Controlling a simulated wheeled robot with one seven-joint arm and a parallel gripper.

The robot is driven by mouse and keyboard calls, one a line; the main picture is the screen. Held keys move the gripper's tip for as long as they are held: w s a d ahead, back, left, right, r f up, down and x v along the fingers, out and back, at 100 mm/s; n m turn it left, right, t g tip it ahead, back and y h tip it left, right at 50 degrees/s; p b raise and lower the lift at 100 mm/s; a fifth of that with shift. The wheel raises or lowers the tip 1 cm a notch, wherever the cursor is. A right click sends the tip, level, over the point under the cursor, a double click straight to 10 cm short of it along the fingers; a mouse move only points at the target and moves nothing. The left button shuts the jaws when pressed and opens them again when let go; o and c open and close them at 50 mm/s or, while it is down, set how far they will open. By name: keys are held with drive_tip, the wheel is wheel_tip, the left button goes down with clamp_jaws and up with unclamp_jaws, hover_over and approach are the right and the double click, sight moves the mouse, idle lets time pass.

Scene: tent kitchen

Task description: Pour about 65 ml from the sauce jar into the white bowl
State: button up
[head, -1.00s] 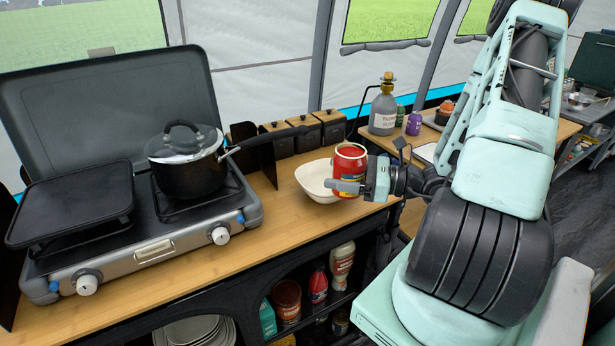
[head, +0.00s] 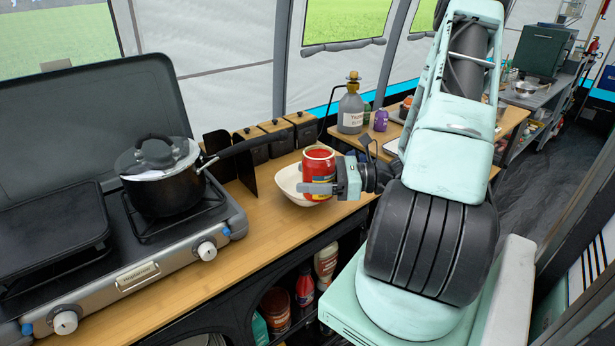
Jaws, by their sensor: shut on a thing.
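The sauce jar (head: 318,163) is red with a label and shows red at its top. My gripper (head: 318,188) is shut on it from the right side. The jar looks close to upright, in front of and partly over the white bowl (head: 287,184) as seen from the head. The bowl stands on the wooden counter, and the jar and gripper hide its right part. The inside of the bowl is mostly hidden, so its contents cannot be told. No stream of sauce shows.
A camping stove (head: 136,280) with a lidded black pot (head: 160,180) stands to the left, the pot's handle reaching toward the bowl. Dark canisters (head: 300,131) line the counter's back. A grey bottle (head: 350,112) stands behind right. The wooden counter (head: 215,265) in front is clear.

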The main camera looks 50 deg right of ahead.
drive_tip(key=m+p, duration=0.3)
drive_tip(key=shift+w+d+r+g, duration=0.3)
drive_tip(key=shift+w+r+g, duration=0.1)
drive_tip(key=shift+w+d+m+g+p, duration=0.25)
drive_tip(key=shift+m+p, duration=0.25)
drive_tip(key=shift+m, duration=0.2)
drive_tip(key=shift+w+d+m+g+p, duration=0.15)
drive_tip(key=shift+w+m+g+p, duration=0.1)
drive_tip(key=shift+m+p, duration=0.35)
drive_tip(key=shift+m+p, duration=0.35)
drive_tip(key=shift+m, duration=0.45)
drive_tip(key=shift+w+d+f+m+g, duration=0.25)
drive_tip(key=shift+d+f+m+g, duration=0.15)
drive_tip(key=shift+d+m, duration=0.1)
drive_tip(key=shift+d, duration=0.15)
drive_tip(key=shift+w, duration=0.1)
drive_tip(key=shift+f+m+g, duration=0.3)
drive_tip(key=shift+f+m, duration=0.05)
drive_tip(key=shift+m, duration=0.35)
idle(0.8)
